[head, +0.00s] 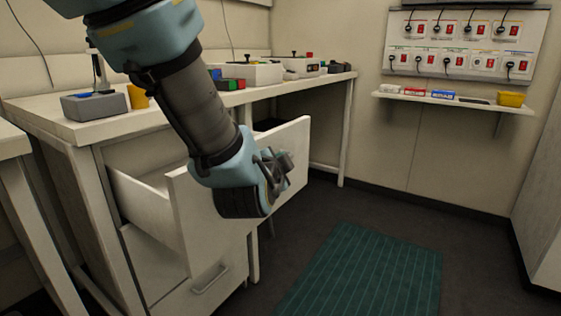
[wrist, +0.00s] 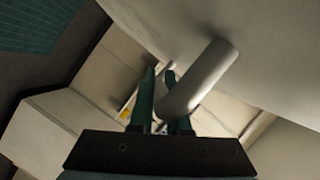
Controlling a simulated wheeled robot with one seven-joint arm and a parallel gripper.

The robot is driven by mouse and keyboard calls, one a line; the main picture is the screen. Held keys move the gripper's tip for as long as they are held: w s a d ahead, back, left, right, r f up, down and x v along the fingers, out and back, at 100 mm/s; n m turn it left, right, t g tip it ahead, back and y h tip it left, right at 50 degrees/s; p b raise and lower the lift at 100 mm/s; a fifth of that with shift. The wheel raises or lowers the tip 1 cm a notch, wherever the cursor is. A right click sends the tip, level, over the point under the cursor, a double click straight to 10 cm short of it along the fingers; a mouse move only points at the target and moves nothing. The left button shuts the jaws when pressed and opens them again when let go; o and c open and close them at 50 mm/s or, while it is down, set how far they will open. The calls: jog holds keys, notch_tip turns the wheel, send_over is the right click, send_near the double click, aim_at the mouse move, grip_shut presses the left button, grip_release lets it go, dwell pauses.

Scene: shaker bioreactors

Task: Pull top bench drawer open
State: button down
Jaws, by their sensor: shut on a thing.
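The top bench drawer (head: 297,150) stands pulled well out from under the white bench (head: 130,127), its white front facing the room and its side panel (head: 143,208) showing. My gripper (head: 275,167) is at the drawer's front, partly hidden by my own wrist. In the wrist view, my gripper's two green fingers (wrist: 160,98) are shut on the drawer's grey bar handle (wrist: 203,75). The drawer front (wrist: 265,45) fills the upper right there. The inside of the drawer is mostly hidden by my arm.
A lower drawer (head: 200,287) with its own handle is shut below. A green mat (head: 370,270) lies on the clear floor at right. Grey and yellow containers and several devices stand on the bench. A wall shelf (head: 450,102) holds small boxes under a socket panel (head: 465,45).

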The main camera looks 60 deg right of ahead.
jog(key=c, duration=0.9)
grip_release()
jog(key=v, duration=1)
jog(key=shift+s+a+r+p, duration=0.1)
jog(key=shift+s+a+p, duration=0.05)
jog(key=shift+a+p, duration=0.2)
